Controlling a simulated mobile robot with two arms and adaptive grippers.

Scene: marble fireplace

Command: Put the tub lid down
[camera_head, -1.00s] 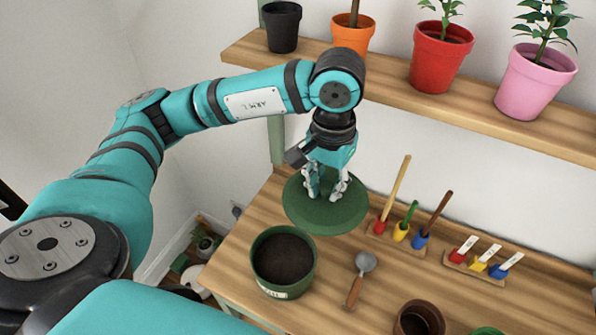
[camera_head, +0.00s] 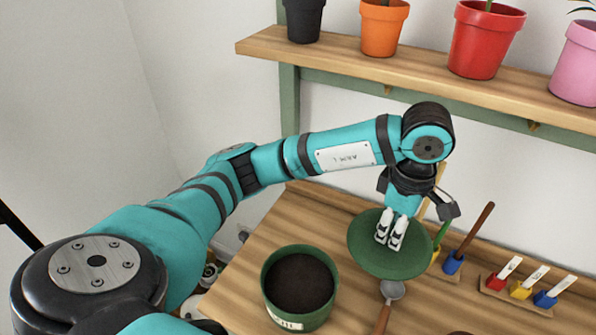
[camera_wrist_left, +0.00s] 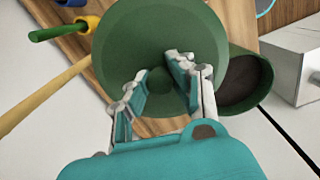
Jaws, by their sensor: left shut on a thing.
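The green round tub lid (camera_head: 372,258) is beside the tub, above the bench, and looks slightly tilted. My left gripper (camera_head: 391,238) is over it, shut on its knob. In the left wrist view the lid (camera_wrist_left: 125,35) fills the upper middle, with its knob (camera_wrist_left: 159,82) between the two fingers (camera_wrist_left: 158,88). The lid's underside is hidden, so I cannot tell whether it touches the bench. The open green tub (camera_head: 274,311), full of dark soil, stands on the bench left of the lid. My right gripper is not in view.
A trowel (camera_head: 386,306) lies close to the lid's front edge. A rack of colour-tipped tools (camera_head: 453,262) is just right of it, and colour-marked labels (camera_head: 521,288) stand farther right. Potted plants line the shelf (camera_head: 330,58) above. Bare bench (camera_head: 310,218) shows behind the tub.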

